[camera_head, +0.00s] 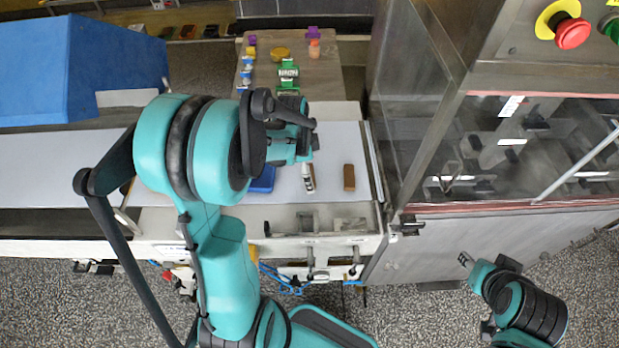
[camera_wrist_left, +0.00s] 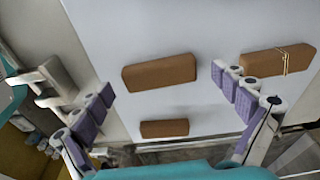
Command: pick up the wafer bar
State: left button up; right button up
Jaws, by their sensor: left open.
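A plain brown bar (camera_wrist_left: 160,72) lies on the pale belt in the left wrist view, between the open fingers of my left gripper (camera_wrist_left: 169,84) and apart from them. A smaller-looking brown bar (camera_wrist_left: 164,128) lies nearer the belt's edge. A third bar (camera_wrist_left: 277,60), with a thin pale band or strand on it, lies beyond the right finger. I cannot tell which is the wafer bar. The head view shows one brown bar (camera_head: 349,177) right of my left gripper (camera_head: 306,165); my arm may hide the others.
The pale belt (camera_head: 335,155) ends near a steel cabinet with a window (camera_head: 530,145) on the right. A blue housing (camera_head: 75,70) stands at the left. A table (camera_head: 320,75) behind carries several small coloured items. A metal rail (camera_head: 330,222) borders the belt in front.

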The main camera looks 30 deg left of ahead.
pick_arm(q)
jog(key=c, duration=1)
jog(key=shift+o, duration=0.2)
